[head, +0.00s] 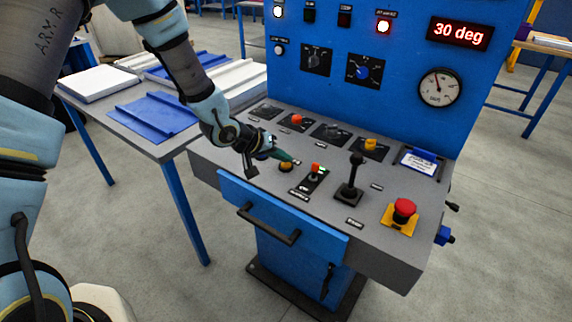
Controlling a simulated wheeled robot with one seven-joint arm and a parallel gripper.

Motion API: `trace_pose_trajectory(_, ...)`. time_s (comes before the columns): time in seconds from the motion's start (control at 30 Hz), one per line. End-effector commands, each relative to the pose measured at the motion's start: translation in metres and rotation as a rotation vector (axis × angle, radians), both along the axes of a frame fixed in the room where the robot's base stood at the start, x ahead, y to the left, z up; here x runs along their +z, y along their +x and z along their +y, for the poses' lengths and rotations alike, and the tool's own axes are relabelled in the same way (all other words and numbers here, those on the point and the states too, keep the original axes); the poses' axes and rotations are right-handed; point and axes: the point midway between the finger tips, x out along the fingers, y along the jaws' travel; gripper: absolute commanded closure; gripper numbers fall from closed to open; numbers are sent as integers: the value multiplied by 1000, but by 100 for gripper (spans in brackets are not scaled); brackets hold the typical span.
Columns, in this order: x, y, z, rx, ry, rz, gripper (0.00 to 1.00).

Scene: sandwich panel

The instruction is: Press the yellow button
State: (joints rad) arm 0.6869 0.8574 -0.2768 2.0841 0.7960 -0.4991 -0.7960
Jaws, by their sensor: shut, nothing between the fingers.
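A blue and grey control panel (330,208) stands ahead with several controls on its sloped top. The fingers partly cover the button's upper side. Another yellow control (370,144) stands further back on the right, clear of my gripper.
The red and green switch (316,173) is close right of my gripper. A black lever (351,183) and a red mushroom button (404,210) stand farther right. A red knob (297,119) is behind. A side table (110,120) with panels stands left.

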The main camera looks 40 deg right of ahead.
Motion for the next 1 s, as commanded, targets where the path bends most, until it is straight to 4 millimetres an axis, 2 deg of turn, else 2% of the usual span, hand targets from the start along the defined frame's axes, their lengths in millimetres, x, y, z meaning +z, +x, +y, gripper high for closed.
trace_pose_trajectory(1.0, -9, 0, 0, -1, 1, 0, 100)
